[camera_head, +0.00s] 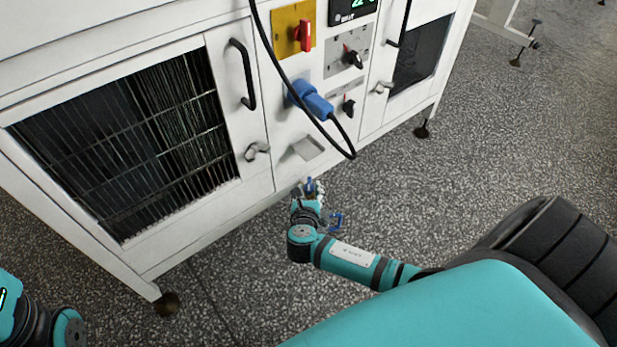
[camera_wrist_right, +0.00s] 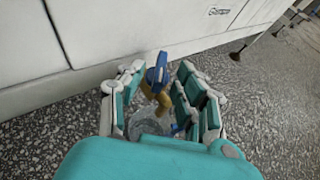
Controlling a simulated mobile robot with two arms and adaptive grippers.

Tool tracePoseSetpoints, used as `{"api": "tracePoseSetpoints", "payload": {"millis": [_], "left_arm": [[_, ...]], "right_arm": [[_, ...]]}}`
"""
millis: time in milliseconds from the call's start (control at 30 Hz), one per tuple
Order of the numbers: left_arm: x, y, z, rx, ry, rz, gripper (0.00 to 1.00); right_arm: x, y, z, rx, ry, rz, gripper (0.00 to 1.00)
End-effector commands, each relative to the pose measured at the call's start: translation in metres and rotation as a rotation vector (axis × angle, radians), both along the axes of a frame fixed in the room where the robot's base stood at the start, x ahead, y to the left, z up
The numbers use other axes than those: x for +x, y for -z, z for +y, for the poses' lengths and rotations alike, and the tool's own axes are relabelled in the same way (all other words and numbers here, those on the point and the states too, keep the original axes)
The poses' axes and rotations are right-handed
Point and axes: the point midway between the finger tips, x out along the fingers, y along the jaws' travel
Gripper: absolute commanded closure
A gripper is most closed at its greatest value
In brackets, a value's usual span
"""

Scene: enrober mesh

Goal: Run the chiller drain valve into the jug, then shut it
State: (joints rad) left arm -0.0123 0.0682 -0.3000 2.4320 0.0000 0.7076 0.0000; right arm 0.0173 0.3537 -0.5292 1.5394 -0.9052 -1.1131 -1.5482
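The drain valve has a blue handle (camera_wrist_right: 157,70) and a brass body (camera_wrist_right: 157,98), low at the front of the white machine. The blue handle also shows in the head view (camera_head: 310,186). My right gripper (camera_wrist_right: 158,88) has its fingers spread on either side of the valve, with gaps visible; it also shows in the head view (camera_head: 307,196). A clear jug (camera_wrist_right: 150,124) is below the valve, partly hidden by my gripper; its fill cannot be told. A blue part (camera_head: 336,220), perhaps the jug's handle, shows beside my right wrist. My left gripper is out of view.
The white machine (camera_head: 240,200) has a mesh-covered opening (camera_head: 130,140), door handles and switches. A blue plug (camera_head: 310,98) carries a black cable (camera_head: 350,150) that hangs down above my right gripper. Machine feet (camera_head: 167,304) stand on the speckled floor, which is clear at right (camera_head: 500,130).

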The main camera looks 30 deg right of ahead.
Motion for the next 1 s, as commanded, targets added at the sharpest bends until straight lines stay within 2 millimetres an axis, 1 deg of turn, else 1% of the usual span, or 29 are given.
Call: {"api": "tracePoseSetpoints", "payload": {"millis": [100,367,600,633,1000], "left_arm": [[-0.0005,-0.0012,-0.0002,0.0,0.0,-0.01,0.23],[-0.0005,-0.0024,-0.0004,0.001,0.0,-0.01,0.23],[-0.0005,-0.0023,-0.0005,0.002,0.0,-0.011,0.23],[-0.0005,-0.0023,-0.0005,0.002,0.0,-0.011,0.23],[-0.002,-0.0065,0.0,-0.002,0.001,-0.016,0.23]], "right_arm": [[0.004,0.0024,-0.0031,0.001,0.0,0.0,0.65],[0.0046,0.0018,-0.0037,0.001,0.0,0.0,0.65],[0.0046,0.0019,-0.0031,0.002,-0.001,0.0,0.97],[0.0046,0.0018,-0.0029,0.003,-0.001,-0.001,1.0],[0.0067,-0.0004,0.0002,0.007,0.026,-0.004,1.0]]}}
